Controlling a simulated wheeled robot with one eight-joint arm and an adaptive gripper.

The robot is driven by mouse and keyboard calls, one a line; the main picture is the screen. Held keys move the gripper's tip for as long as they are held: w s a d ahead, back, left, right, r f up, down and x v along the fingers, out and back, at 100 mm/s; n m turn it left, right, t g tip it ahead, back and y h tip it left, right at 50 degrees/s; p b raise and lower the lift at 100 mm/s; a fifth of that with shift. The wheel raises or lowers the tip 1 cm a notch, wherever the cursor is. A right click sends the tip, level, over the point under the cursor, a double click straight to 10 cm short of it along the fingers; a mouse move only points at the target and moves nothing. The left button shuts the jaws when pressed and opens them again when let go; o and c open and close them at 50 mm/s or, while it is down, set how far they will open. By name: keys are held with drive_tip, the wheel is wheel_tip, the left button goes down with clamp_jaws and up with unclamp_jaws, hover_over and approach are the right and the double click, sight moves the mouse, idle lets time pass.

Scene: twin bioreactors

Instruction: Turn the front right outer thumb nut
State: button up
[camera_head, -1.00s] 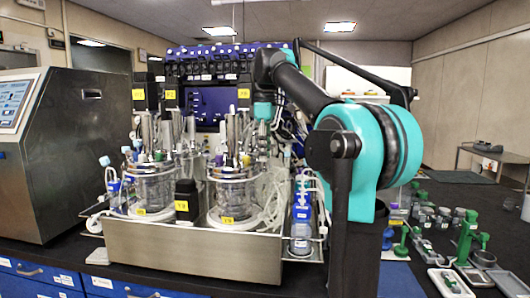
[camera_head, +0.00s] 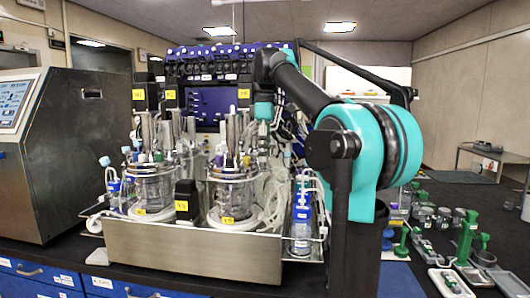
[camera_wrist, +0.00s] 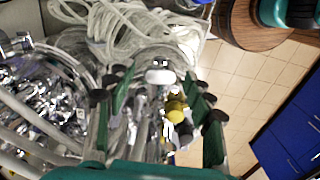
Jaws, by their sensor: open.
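The right glass bioreactor (camera_head: 228,195) stands in a steel tray, with metal fittings crowded on its head plate. My gripper (camera_head: 263,143) points down at the right edge of this head plate. In the wrist view my gripper (camera_wrist: 160,92) has its green fingers spread apart, with nothing clearly held. A yellow knob-like part (camera_wrist: 175,112) and a white-capped part show between the fingers. Shiny head-plate fittings (camera_wrist: 50,100) lie to the left. I cannot make out the front right outer thumb nut among the blurred metal parts.
Coiled clear tubing (camera_wrist: 125,25) lies close beyond the fingers. The left bioreactor (camera_head: 152,185) stands beside the right one. A blue-labelled bottle (camera_head: 301,225) stands at the right end of the steel tray (camera_head: 190,250). Green-topped items stand on the bench at right.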

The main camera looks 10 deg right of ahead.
drive_tip(key=shift+r, duration=0.15)
wheel_tip(320, 180, up, 12)
idle(0.6)
